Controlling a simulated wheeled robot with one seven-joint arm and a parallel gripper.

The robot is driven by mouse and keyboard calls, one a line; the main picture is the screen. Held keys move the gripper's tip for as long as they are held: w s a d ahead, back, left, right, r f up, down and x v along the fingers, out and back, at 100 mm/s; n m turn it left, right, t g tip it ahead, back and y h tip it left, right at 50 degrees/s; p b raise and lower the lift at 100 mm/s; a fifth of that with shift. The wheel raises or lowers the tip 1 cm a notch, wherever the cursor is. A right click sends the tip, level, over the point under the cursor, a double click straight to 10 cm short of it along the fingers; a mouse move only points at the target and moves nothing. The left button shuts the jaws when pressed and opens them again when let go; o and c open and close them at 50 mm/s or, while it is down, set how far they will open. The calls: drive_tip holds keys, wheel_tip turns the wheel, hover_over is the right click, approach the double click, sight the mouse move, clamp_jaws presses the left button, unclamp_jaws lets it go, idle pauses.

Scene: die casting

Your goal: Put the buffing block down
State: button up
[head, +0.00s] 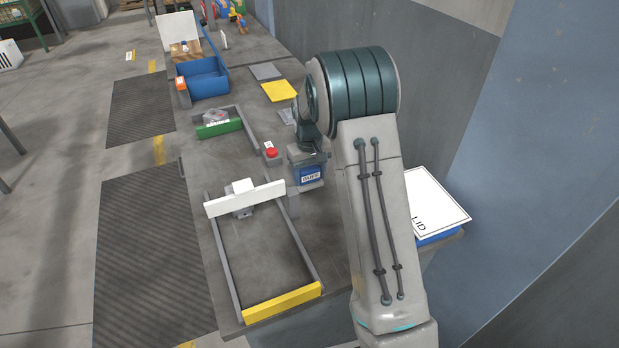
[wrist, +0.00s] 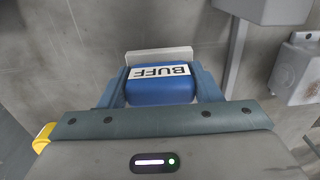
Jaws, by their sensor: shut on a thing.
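The buffing block (head: 311,174) is blue with a white BUFF label, over the right side of the workbench in the head view. In the wrist view the block (wrist: 162,92) fills the space between the two fingers, with a pale strip along its far edge. My gripper (head: 307,160) is shut on it; it also shows in the wrist view (wrist: 162,84). The block's underside is hidden, so I cannot tell whether it touches the bench (head: 262,240).
A frame with a white bar (head: 245,198) and yellow bar (head: 282,303) lies at front left. A red button (head: 272,152) stands just left of the block. Behind are a green bar (head: 219,129), a yellow plate (head: 279,91) and a blue bin (head: 206,78). A LID board (head: 437,205) lies right.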

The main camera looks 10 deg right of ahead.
sight(309, 168)
drive_tip(key=shift+f, duration=1)
drive_tip(key=o, duration=1.1)
drive_tip(key=shift+f, duration=0.15)
wheel_tip(309, 168, up, 12)
drive_tip(key=shift+r, duration=0.1)
drive_tip(key=s+r+t, duration=0.1)
drive_tip(key=s+r, duration=0.1)
drive_tip(key=s, duration=0.8)
drive_tip(key=s+r+m+t, duration=0.1)
drive_tip(key=s, duration=0.9)
drive_tip(key=s+r+m, duration=0.1)
drive_tip(key=s+r, duration=0.1)
drive_tip(key=s, duration=0.8)
drive_tip(key=shift+s+r+t, duration=0.25)
drive_tip(key=shift+r+t, duration=0.05)
drive_tip(key=shift+t, duration=0.1)
